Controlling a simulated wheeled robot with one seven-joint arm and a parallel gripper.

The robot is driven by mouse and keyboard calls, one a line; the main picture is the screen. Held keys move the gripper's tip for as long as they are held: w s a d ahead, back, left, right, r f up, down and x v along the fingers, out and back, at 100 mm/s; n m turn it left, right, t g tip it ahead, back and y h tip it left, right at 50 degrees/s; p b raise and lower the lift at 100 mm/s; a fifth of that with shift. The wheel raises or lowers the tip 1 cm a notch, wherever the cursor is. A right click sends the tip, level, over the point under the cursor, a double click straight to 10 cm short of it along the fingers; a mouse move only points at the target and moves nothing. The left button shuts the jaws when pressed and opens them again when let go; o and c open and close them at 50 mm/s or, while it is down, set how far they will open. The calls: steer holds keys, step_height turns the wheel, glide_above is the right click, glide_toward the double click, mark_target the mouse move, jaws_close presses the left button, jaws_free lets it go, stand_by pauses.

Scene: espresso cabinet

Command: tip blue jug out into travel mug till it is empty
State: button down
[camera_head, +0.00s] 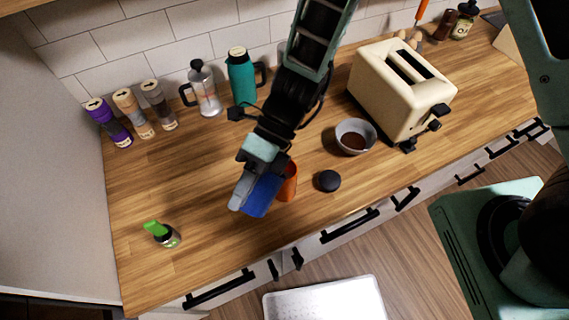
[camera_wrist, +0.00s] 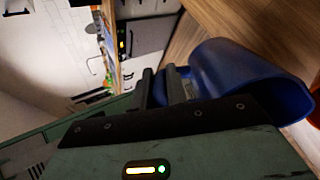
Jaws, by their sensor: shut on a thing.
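The blue jug (camera_head: 262,195) is in my gripper (camera_head: 246,184), held over the counter and tipped well over to one side. In the wrist view the jug (camera_wrist: 235,78) lies beside the finger tips (camera_wrist: 163,88), its rim facing lower right; its inside and any contents cannot be made out. An orange cup (camera_head: 290,182), which looks like the travel mug, stands right behind the jug and is partly hidden by it. Whether the jug's rim is over the mug's opening, or touches it, I cannot tell. No stream shows.
A black round lid-like disc (camera_head: 328,181) lies right of the orange mug. A bowl with brown contents (camera_head: 355,137) and a cream toaster (camera_head: 400,90) stand farther right. A teal flask (camera_head: 242,80) and a press (camera_head: 204,90) stand behind.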

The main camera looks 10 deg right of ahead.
steer(key=shift+s+a+f+t+h+p, duration=0.2)
steer(key=shift+s+f+t+h+p, duration=0.1)
steer(key=shift+f, duration=0.1)
steer(key=shift+s+a+f+t+h+p, duration=0.2)
steer(key=shift+f+t+h+p, duration=0.1)
steer(key=shift+f, duration=0.1)
steer(key=s+a+f+t+h+p, duration=0.2)
steer(key=f+t+h, duration=0.1)
steer(key=f, duration=0.2)
steer(key=s+a+f+t+h+p, duration=0.3)
steer(key=f, duration=0.3)
steer(key=shift+s+t+p, duration=0.15)
steer(key=shift+t+p, duration=0.15)
steer(key=shift+a+h, duration=0.1)
steer(key=shift+h, duration=0.2)
stand_by(0.7)
